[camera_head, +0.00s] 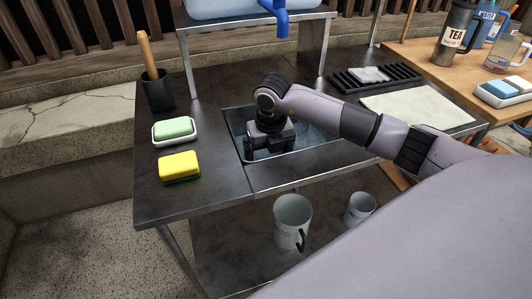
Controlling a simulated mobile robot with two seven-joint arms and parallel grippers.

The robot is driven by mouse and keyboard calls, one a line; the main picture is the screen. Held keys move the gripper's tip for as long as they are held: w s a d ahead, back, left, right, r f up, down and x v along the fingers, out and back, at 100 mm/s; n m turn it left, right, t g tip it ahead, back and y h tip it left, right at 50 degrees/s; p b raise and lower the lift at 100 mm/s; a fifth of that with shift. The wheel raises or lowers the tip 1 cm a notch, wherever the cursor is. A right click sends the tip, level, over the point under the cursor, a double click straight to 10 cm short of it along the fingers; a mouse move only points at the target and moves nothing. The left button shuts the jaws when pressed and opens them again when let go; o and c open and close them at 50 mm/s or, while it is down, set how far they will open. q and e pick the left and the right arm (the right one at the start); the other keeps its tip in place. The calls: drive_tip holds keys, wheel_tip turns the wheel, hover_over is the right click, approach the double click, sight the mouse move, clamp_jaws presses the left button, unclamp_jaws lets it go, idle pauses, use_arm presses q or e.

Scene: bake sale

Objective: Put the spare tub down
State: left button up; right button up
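I cannot make out with certainty which object is the spare tub. A rectangular sink basin (240,148) is set into the dark metal counter, with a bluish-grey inside that may be water. My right gripper (268,146) points down into this basin near its left end. Its fingers look apart, with nothing clearly seen between them. The arm and the basin walls hide part of the inside. My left gripper is out of view.
A green soap in a white dish (173,130), a yellow sponge (179,167) and a dark brush holder (158,92) stand left of the basin. A blue tap (281,22) is above. A drying rack (375,78) lies right. Mugs (292,218) stand on the lower shelf.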

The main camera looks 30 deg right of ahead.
wheel_tip(320, 180, up, 12)
drive_tip(key=s, duration=0.1)
drive_tip(key=shift+s+a+p, duration=0.2)
drive_tip(key=shift+p, duration=0.1)
idle(0.4)
